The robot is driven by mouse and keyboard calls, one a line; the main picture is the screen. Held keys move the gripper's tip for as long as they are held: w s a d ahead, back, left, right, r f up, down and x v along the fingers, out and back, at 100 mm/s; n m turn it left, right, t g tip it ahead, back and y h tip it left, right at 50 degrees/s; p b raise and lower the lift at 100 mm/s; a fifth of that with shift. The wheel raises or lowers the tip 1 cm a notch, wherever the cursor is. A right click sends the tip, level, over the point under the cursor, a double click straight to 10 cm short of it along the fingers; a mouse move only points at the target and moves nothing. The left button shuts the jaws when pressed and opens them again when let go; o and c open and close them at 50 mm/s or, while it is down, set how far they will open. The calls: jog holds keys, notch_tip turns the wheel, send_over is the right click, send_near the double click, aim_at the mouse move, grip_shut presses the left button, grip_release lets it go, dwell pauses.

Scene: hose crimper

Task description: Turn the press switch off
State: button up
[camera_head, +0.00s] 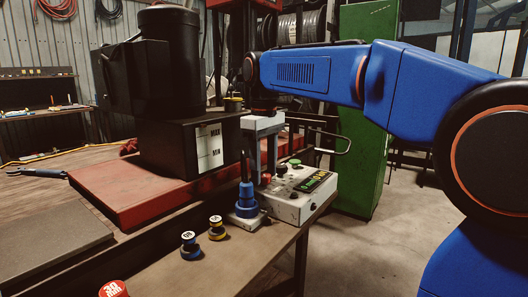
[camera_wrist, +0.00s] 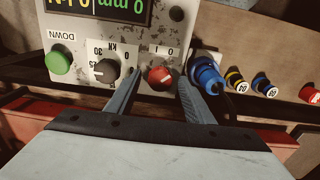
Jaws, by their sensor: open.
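The press control box (camera_head: 308,196) is a worn white box at the front edge of the bench. In the wrist view its panel (camera_wrist: 130,34) appears upside down. The red switch (camera_wrist: 160,78) sits on it near a "0" and a "1" mark; its exact setting is hard to read. My gripper (camera_wrist: 160,82) is open, with one grey finger on each side of the red switch. Contact with it cannot be told. In the head view my gripper (camera_head: 262,178) points down over the box, and the red switch (camera_head: 267,178) shows between the fingers.
A black knob (camera_wrist: 105,71) and green DOWN button (camera_wrist: 59,59) are beside the switch. A blue stepped piece (camera_head: 247,198) stands close to the left finger in the head view. Small dies (camera_head: 190,245) line the bench edge. The black press (camera_head: 185,150) stands behind on a red base.

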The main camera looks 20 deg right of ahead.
aim_at(264, 174)
notch_tip(264, 174, up, 17)
dwell(0.5)
